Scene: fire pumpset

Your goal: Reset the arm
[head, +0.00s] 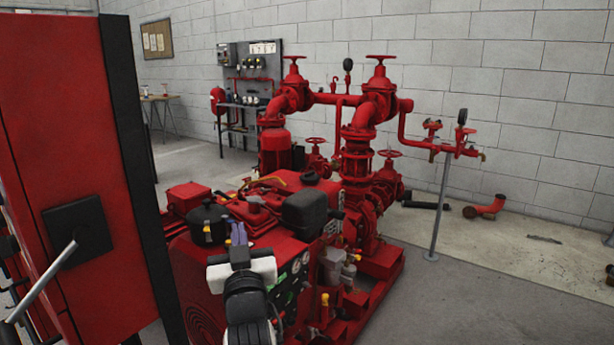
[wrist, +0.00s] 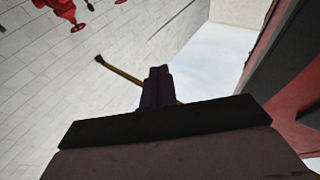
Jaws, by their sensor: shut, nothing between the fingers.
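My arm rises from the bottom of the head view, with its white and black wrist in front of the red engine of the pumpset (head: 190,270). My gripper (head: 238,233) points up and away, with its dark purple fingers together and nothing between them. The wrist view also shows the shut fingers (wrist: 158,75) at its middle, with the dark gripper body below. A thin yellow bar with a black end (wrist: 125,76) passes behind the fingers there. I cannot tell how far it is from them.
A tall red cabinet (head: 75,190) with a lever handle stands close on the left. Red pipes and valves (head: 365,110) rise behind the engine. A gauge stand (head: 442,200) is on the right. Open grey floor (head: 490,290) lies at the right.

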